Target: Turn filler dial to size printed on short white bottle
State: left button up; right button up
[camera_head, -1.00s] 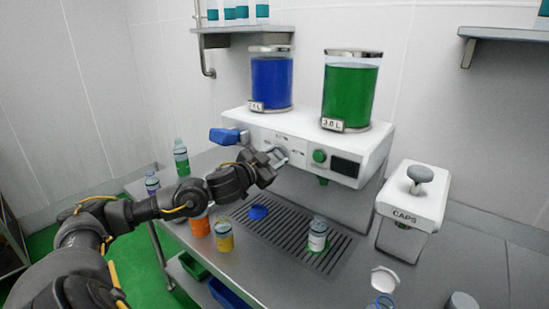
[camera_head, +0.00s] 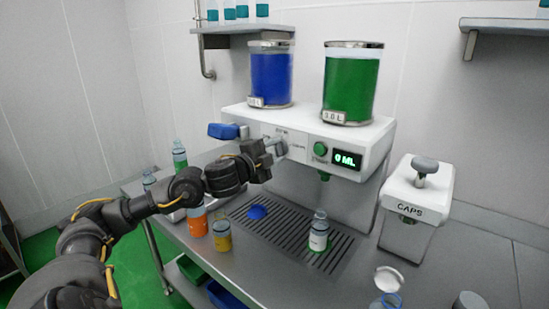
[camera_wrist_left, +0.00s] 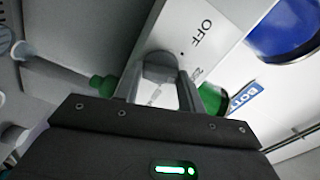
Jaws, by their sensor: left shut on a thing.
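The white filler machine stands at the back of the bench, with a green button (camera_head: 320,149) and a display (camera_head: 347,159) reading "0 ML". My left gripper (camera_head: 276,148) is at the machine's front panel, shut on the filler dial (camera_wrist_left: 160,68). The fingers hide much of the dial. In the left wrist view "OFF" (camera_wrist_left: 201,32) is printed on the panel near it. The short white bottle (camera_head: 318,232) stands upright on the drip grate below the green nozzle (camera_head: 325,177); its printed size is too small to read. My right gripper is not in view.
Blue (camera_head: 271,78) and green (camera_head: 350,88) tanks sit on the machine. Orange (camera_head: 197,220) and yellow (camera_head: 222,236) bottles stand near the bench's front edge. A caps press (camera_head: 417,195) stands right. A blue cap (camera_head: 257,212) lies on the grate.

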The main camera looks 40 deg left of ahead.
pick_arm(q)
jog(key=shift+a+r+m+b, duration=0.15)
jog(key=shift+m+b, duration=0.6)
jog(key=shift+m, duration=0.75)
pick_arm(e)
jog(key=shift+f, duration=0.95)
pick_arm(q)
jog(key=shift+r, duration=0.1)
jog(key=o, duration=0.7)
jog(key=shift+o, duration=1.2)
jog(key=shift+w, duration=0.1)
jog(key=shift+w+f, duration=0.15)
jog(key=shift+f, duration=0.1)
jog(key=shift+s+f+b, duration=0.1)
jog(key=shift+s+b, duration=0.25)
jog(key=shift+s, duration=0.25)
jog(key=s+b, duration=0.8)
jog(key=s, duration=0.1)
jog(key=shift+s+d, duration=0.25)
jog(key=shift+s, duration=0.05)
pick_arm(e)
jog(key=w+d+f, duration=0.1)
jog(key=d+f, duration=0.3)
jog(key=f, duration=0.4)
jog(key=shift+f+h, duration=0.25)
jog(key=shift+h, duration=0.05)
